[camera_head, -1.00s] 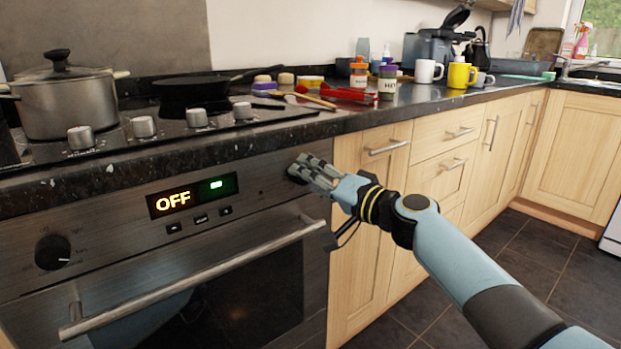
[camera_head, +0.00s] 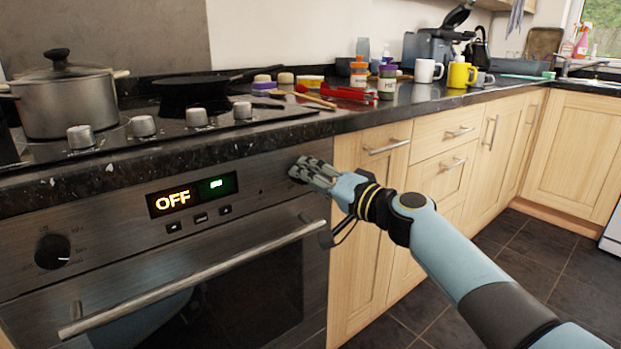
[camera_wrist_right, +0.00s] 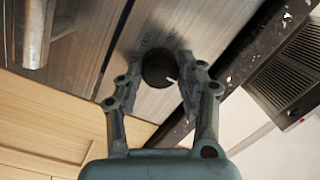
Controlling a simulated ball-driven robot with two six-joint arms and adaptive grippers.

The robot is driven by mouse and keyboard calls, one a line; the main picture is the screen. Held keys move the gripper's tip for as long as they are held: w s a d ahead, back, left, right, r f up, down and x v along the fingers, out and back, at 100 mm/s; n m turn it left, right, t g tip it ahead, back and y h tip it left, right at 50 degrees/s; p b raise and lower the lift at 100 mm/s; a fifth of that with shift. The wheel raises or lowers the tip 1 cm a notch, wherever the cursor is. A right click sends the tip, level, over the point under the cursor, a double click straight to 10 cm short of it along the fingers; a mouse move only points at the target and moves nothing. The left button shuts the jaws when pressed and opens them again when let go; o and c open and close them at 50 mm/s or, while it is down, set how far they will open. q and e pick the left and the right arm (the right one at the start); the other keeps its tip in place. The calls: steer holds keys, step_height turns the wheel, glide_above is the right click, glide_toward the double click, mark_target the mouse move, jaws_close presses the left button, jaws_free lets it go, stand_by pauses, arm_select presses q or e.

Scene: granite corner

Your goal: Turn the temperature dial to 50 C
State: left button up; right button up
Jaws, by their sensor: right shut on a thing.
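The temperature dial (camera_wrist_right: 158,68) is a round dark knob with a pale pointer mark on the oven's steel front panel. My right gripper (camera_wrist_right: 158,75) is shut on it, with one finger on each side. In the head view my right gripper (camera_head: 300,168) is at the right end of the panel and mostly hides the dial. The oven display (camera_head: 192,195) reads OFF, with a small green light at its right. A second dark knob (camera_head: 52,252) is at the panel's left end. My left gripper is not in view.
The oven door handle (camera_head: 195,280) runs below the panel and sticks out. The granite worktop (camera_head: 340,124) overhangs above the gripper. A pot (camera_head: 68,100) and a dark pan (camera_head: 196,92) stand on the hob. Wooden cupboards are to the right, with clear floor before them.

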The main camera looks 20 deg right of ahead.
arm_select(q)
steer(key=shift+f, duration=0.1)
arm_select(e)
steer(key=shift+f, duration=0.15)
steer(key=shift+m, duration=0.3)
steer(key=shift+f+m+b, duration=0.1)
steer(key=shift+m+b, duration=0.5)
steer(key=shift+m, duration=0.1)
steer(key=m+b, duration=0.1)
steer(key=m, duration=0.1)
steer(key=shift+m+t, duration=0.3)
steer(key=shift+m, duration=0.5)
steer(key=m, duration=0.2)
steer(key=shift+m+b, duration=0.35)
steer(key=shift+m, duration=0.05)
steer(key=m, duration=0.3)
steer(key=shift+t, duration=0.3)
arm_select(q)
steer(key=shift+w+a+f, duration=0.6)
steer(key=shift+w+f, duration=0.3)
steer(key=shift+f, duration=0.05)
arm_select(e)
steer(key=shift+m, duration=0.3)
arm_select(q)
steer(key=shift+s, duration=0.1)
